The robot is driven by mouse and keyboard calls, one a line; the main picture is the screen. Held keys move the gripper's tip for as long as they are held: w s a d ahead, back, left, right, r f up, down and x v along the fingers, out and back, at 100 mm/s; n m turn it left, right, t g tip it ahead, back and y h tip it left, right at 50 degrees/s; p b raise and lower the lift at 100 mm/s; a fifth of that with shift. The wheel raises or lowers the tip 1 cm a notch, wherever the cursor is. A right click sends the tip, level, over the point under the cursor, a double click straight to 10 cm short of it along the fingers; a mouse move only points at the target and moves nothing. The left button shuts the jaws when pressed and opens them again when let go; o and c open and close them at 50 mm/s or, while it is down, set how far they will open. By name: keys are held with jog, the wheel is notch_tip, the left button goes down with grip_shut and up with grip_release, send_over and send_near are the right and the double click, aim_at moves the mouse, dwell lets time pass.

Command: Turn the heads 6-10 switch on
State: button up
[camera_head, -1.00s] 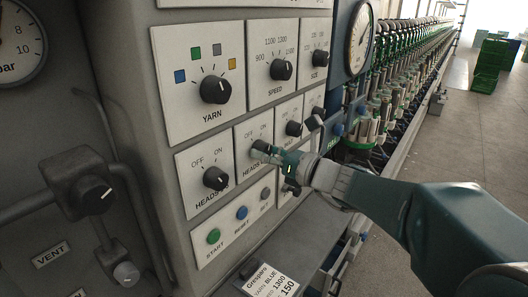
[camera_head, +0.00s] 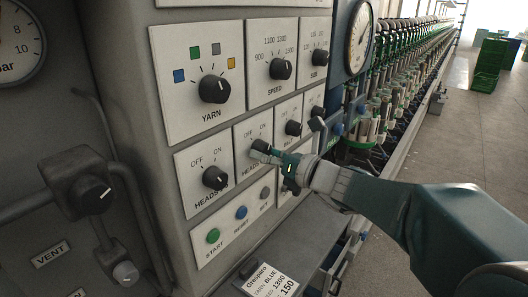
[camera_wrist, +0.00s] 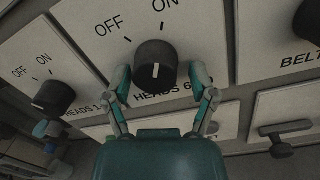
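The heads 6-10 switch is a round black knob (camera_wrist: 155,65) on a white plate, with OFF to the upper left and ON above it. A short white line on its face runs roughly upright in the wrist view; I cannot tell firmly which label it matches. My gripper (camera_wrist: 160,80) is open, with one finger on each side of the knob's lower part. Small gaps show between the fingers and the knob in the wrist view.
The heads 1-5 knob (camera_head: 215,178) is to the left and the belt knob (camera_head: 293,128) to the right. Below are the green start button (camera_head: 213,236) and blue reset button (camera_head: 242,212). A grey ledge (camera_head: 305,232) with a label card (camera_head: 271,281) juts out underneath.

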jog(key=shift+d+r, duration=0.1)
jog(key=shift+r, duration=0.1)
jog(key=v, duration=1.1)
jog(key=shift+s+d, duration=0.25)
jog(key=shift+d, duration=0.05)
jog(key=shift+f, duration=0.1)
jog(key=s+a+f+n+g+h, duration=0.4)
jog(key=s+f+n+g+h, duration=0.3)
jog(key=s+f+n, duration=0.5)
jog(key=s+d+n+t+h, duration=0.1)
jog(key=s+d+n+h, duration=0.5)
jog(key=n, duration=1.1)
jog(key=shift+s+d+f+t+h, duration=0.2)
jog(key=shift+s+d+t+h, duration=0.1)
jog(key=shift+d+h, duration=0.85)
